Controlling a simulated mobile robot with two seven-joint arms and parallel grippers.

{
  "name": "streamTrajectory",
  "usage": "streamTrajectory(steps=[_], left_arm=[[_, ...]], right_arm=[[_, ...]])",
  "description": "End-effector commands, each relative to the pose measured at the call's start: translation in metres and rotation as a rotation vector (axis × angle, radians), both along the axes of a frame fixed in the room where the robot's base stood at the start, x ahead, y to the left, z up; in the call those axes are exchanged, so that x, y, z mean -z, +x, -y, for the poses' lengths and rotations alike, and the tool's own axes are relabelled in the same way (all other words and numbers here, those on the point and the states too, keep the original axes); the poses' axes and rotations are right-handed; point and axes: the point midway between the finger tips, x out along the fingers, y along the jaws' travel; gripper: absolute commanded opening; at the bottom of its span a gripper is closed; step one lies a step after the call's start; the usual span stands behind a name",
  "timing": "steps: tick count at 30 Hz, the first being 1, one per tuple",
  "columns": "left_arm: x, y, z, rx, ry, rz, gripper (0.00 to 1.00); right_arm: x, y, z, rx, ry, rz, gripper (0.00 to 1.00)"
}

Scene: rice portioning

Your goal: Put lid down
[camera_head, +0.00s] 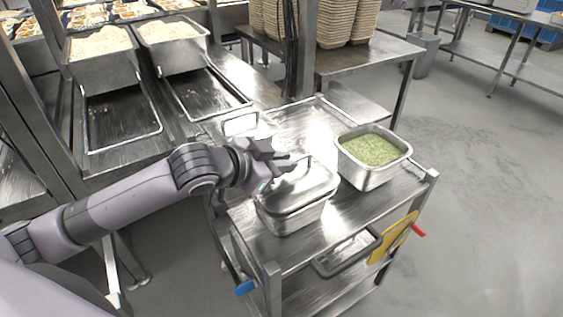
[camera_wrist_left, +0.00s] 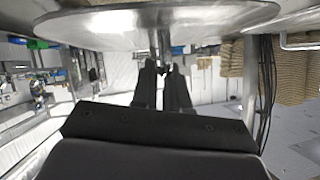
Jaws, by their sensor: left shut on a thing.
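My left gripper (camera_head: 287,160) reaches in from the left over the steel cart and is shut on the handle of a shiny metal lid (camera_head: 306,187). The lid is over the top of a metal container (camera_head: 290,222) on the cart; I cannot tell whether it rests fully on the rim. In the left wrist view the lid (camera_wrist_left: 150,24) spans the top, and its handle stem comes down to the dark fingers of my left gripper (camera_wrist_left: 165,72). My right gripper is not in view.
An open metal container of green food (camera_head: 372,150) stands right of the lidded one on the cart (camera_head: 345,218). Two pans of white rice (camera_head: 100,45) stand at the back left. Stacked tan containers (camera_head: 345,22) are on a table behind. The floor at right is clear.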

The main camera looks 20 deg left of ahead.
Motion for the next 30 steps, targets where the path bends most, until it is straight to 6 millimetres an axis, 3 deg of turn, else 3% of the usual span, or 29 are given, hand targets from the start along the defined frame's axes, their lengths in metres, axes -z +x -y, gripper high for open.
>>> streamTrajectory(steps=[20,21,23,30], left_arm=[[0.01,0.0,0.0,0.001,-0.001,0.004,0.0],[0.01,0.0,0.0,0.0,0.0,0.002,0.17],[0.01,0.0,0.0,0.001,0.0,0.002,0.37],[0.01,0.0,0.0,0.0,0.0,0.002,0.4]], right_arm=[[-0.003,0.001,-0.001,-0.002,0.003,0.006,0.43],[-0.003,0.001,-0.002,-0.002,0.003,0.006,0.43],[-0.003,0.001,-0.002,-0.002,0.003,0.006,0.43],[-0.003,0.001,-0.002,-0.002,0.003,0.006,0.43]])
